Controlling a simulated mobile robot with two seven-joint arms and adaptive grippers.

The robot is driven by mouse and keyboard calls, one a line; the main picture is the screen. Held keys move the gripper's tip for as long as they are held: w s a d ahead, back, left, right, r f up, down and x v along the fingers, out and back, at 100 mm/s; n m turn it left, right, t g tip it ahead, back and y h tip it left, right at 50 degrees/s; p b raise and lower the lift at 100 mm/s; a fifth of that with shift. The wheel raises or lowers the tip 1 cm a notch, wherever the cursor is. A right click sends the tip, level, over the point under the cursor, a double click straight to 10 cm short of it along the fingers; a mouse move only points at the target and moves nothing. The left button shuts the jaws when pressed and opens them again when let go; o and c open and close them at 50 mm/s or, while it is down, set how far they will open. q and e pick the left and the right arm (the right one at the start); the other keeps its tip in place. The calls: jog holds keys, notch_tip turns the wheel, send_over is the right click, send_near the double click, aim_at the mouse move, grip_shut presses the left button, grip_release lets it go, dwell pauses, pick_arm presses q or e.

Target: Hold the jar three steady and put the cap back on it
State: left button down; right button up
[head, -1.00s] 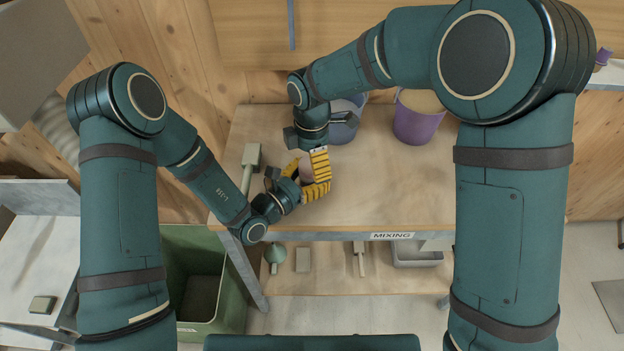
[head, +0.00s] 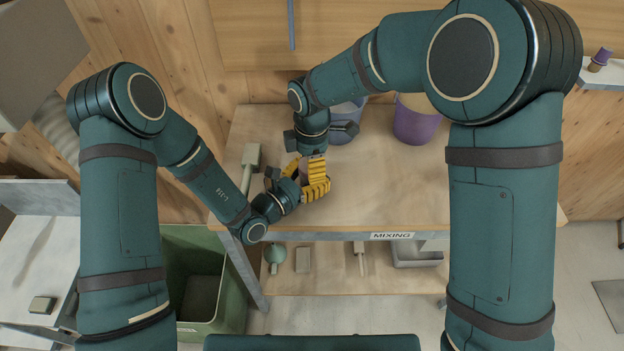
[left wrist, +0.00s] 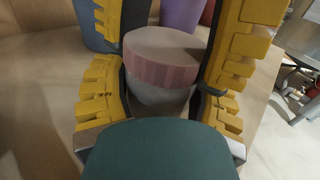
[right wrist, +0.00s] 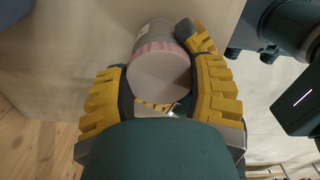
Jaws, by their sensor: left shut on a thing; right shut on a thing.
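The jar (left wrist: 158,98) is a grey cylinder standing between the fingers of my left gripper (head: 304,184) in the left wrist view. My left gripper is shut on the jar's body. The cap (left wrist: 160,58) is a wide pink disc with a ribbed rim, over the jar's mouth. My right gripper (head: 317,174) is shut on the cap, with its fingers on either side of it. In the right wrist view the cap (right wrist: 160,77) faces the camera, with the jar (right wrist: 156,32) behind it. I cannot tell whether the cap is fully seated. In the head view the grippers mostly hide both.
A purple bucket (head: 413,124) and a blue-grey bucket (head: 342,130) stand behind the grippers on the mixing table (head: 400,195). A grey-green tool (head: 251,156) lies at the left. The table's right side is clear. A green bin (head: 225,305) stands below left.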

jog(key=m, duration=0.5)
jog(key=shift+m, duration=0.4)
jog(key=m, duration=0.5)
jog(key=shift+m, duration=0.3)
jog(key=m, duration=0.3)
jog(key=shift+m, duration=0.4)
jog(key=m, duration=0.5)
jog(key=shift+m, duration=0.4)
jog(key=o, duration=1.3)
jog(key=shift+r, duration=2.2)
